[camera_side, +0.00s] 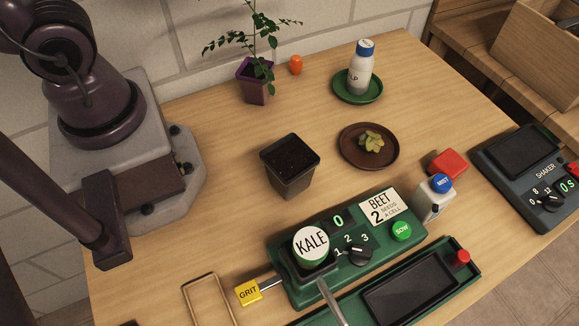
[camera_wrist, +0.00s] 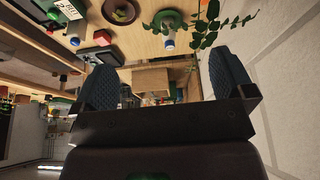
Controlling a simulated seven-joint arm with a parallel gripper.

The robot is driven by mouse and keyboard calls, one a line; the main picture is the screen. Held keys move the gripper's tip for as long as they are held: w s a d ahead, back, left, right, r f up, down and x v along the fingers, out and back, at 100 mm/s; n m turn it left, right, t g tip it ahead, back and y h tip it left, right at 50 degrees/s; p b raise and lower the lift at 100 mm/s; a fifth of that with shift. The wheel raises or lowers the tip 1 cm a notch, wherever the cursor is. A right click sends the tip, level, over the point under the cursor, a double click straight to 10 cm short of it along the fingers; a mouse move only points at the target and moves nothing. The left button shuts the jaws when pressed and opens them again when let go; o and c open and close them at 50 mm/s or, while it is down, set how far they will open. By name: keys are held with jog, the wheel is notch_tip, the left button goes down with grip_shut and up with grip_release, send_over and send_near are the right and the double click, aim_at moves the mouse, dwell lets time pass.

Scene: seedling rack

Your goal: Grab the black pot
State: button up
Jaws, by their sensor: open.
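The black pot (camera_side: 289,178) is a square, tapered pot filled with dark soil. It stands upright on the wooden table near the middle of the side view, and nothing touches it. I cannot make it out in the wrist view. My gripper (camera_wrist: 165,82) shows in the wrist view, its two dark ribbed fingers spread wide apart with nothing between them. The fingers do not show in the side view, where only parts of my arm appear at the left, so I cannot tell their exact distance from the pot.
Behind the pot stands a purple pot (camera_side: 252,88) with a leafy plant. A brown saucer (camera_side: 348,155) with a succulent lies to its right. A green saucer (camera_side: 343,92) holds a white bottle (camera_side: 359,74). The green seeder (camera_side: 292,290) stands in front. Bare table lies left of the pot.

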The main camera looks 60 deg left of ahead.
notch_tip(320, 180, down, 5)
jog(key=a+n+g, duration=0.1)
jog(key=g, duration=0.2)
jog(key=n+g+h, duration=0.2)
jog(key=n+h, duration=1.5)
send_near(284, 154)
jog(key=s+d, duration=0.1)
jog(key=s, duration=0.2)
jog(key=s+d, duration=0.1)
jog(key=s, duration=0.1)
jog(key=shift+s+d+f, duration=0.15)
jog(key=shift+d+f, duration=0.15)
jog(key=shift+f, duration=0.05)
jog(key=w+n+t, duration=0.1)
jog(key=w+t, duration=0.2)
jog(key=t, duration=0.1)
jog(key=shift+w+a+f+n+h, duration=0.15)
jog(key=shift+w+n+h, duration=0.15)
jog(key=shift+w+n, duration=0.1)
jog(key=shift+w+d, duration=0.15)
jog(key=shift+d, duration=0.1)
jog(key=d, duration=0.4)
jog(key=d+r, duration=0.1)
jog(key=d, duration=0.2)
jog(key=shift+w, duration=0.4)
